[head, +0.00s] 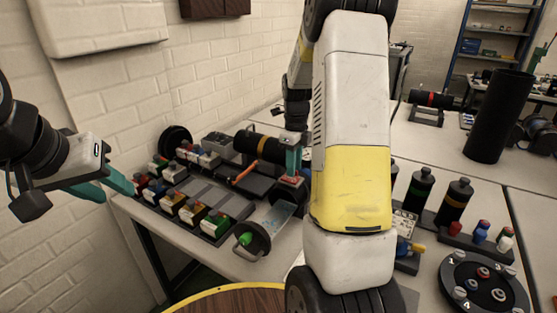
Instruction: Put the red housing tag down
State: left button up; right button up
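My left gripper (118,195) is at the left, its teal fingers apart with nothing between them, near the left end of the bench. My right gripper (293,172) points down over the bench, partly hidden behind my own arm. Its teal fingers look closed on a small red piece, the red housing tag (290,181), at their tips. The tag is just above or touching the dark fixture below; I cannot tell which.
A rack of coloured blocks (198,217) fills the bench's left part. Dark bottles (419,190) and a round numbered tray (484,285) stand to the right. My arm blocks the middle.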

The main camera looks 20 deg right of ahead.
jog(key=s+a+r+n+t, duration=0.1)
jog(key=s+a+r+n, duration=0.15)
jog(key=r, duration=0.55)
jog(key=s+a+r+n, duration=0.1)
jog(key=s+r+n, duration=0.15)
jog(key=r, duration=0.55)
jog(key=s+a+r+n+t+y, duration=0.1)
jog(key=s+a+n+t, duration=0.1)
jog(key=s+a+n, duration=0.3)
jog(key=s+a+r+n+t+y, duration=0.1)
jog(key=s+a+n+t, duration=0.2)
jog(key=s+n, duration=1)
jog(key=a+n, duration=0.2)
jog(key=n, duration=0.3)
jog(key=shift+s, duration=0.2)
jog(key=shift+a, duration=0.1)
